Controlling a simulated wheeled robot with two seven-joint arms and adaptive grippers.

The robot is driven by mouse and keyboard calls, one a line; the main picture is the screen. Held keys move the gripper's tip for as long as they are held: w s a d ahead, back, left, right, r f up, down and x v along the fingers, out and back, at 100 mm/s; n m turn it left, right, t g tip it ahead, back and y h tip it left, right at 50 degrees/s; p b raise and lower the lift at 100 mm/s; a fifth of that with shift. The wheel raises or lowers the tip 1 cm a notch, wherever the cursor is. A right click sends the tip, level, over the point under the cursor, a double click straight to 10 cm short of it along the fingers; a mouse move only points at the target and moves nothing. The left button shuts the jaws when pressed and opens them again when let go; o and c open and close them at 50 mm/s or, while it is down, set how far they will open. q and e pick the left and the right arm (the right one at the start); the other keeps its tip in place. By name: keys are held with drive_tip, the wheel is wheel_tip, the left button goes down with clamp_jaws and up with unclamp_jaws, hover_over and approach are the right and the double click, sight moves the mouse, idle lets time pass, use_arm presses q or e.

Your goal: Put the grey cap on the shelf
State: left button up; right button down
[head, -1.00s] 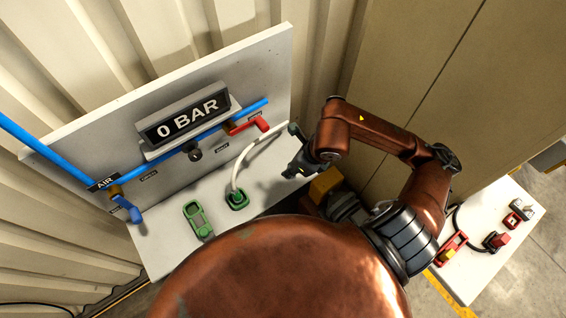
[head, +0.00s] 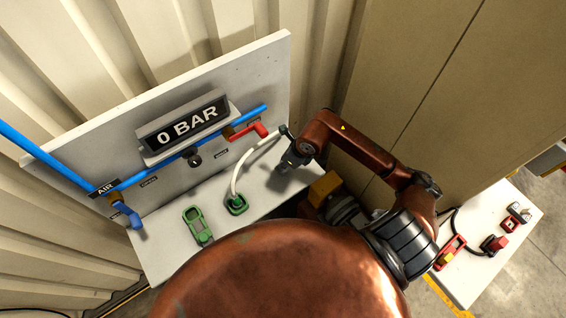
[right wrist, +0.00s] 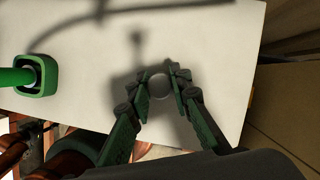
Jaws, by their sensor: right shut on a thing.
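The white shelf (head: 262,203) juts out below the upright panel; it fills much of the right wrist view (right wrist: 90,100). My right gripper (head: 285,162) is over the right end of the shelf. In the right wrist view its fingers (right wrist: 160,76) are closed around a small, pale grey round thing, the grey cap (right wrist: 160,88). The fingers hide its sides, and I cannot make it out in the head view. I cannot tell whether it touches the shelf. My left gripper is not in view.
A white hose (head: 246,155) arcs from a green socket (head: 237,205) toward my right gripper. A green handheld device (head: 197,226) lies on the shelf. The panel carries a 0 BAR display (head: 188,122), a red lever (head: 254,132) and a blue valve handle (head: 130,215). A white side table (head: 480,262) stands right.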

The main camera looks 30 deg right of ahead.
drive_tip(key=shift+f, duration=0.1)
drive_tip(key=c, duration=1.8)
unclamp_jaws()
drive_tip(key=shift+o, duration=0.2)
drive_tip(key=v, duration=1.2)
drive_tip(key=shift+b, duration=0.4)
